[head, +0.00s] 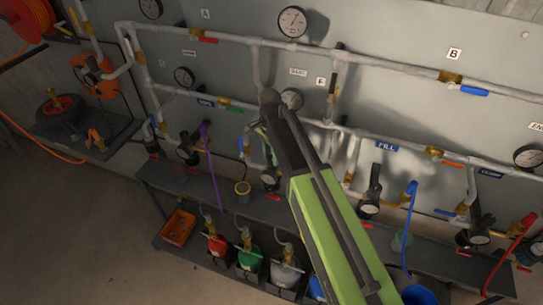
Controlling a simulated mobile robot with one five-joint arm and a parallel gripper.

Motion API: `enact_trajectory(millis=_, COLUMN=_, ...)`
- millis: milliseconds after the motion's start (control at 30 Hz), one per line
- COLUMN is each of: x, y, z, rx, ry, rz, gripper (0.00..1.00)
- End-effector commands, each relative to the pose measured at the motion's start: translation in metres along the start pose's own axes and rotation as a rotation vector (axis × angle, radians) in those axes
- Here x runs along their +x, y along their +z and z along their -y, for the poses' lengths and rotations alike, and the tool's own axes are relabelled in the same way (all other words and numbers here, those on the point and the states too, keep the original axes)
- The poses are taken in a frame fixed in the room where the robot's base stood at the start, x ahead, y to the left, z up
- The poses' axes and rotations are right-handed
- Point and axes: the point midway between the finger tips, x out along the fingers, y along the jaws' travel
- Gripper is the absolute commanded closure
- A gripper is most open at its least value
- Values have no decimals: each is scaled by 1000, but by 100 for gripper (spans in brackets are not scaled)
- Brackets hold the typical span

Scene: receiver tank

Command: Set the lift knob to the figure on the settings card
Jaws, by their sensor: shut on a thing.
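My green and dark arm (330,235) rises from the lower right across the middle of the view. Its dark end joint (270,97) stands in front of the grey panel, and a thin green part shows below it. My gripper is hidden behind the arm, so its hold cannot be seen. A regulator with a small round gauge (269,179) shows just left of the arm, and its upper part is covered. I cannot tell which part is the lift knob. A small white plate (298,72) carries print too small to read; I cannot tell if it is the settings card.
Grey pipes with red-handled and blue-handled valves (474,91) cross the panel. Other regulators (368,208) stand along the shelf, with blue (410,220) and purple hoses (210,165). Red, green and grey vessels (250,256) are below. An orange tray (178,228) lies at left; the floor there is clear.

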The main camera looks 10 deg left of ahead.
Motion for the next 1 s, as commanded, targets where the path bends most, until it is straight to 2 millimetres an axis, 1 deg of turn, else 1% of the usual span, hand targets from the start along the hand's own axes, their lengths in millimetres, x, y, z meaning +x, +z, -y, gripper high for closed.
enact_trajectory(millis=500, x=0, y=2, z=-1, rx=18, ry=5, rz=5, gripper=100)
enact_trajectory(millis=533, x=0, y=2, z=-1, rx=18, ry=5, rz=5, gripper=64)
enact_trajectory(millis=667, x=0, y=2, z=-1, rx=18, ry=3, rz=4, gripper=47)
enact_trajectory(millis=700, x=0, y=2, z=-1, rx=18, ry=3, rz=3, gripper=43)
enact_trajectory(millis=1000, x=-1, y=1, z=0, rx=18, ry=1, rz=2, gripper=43)
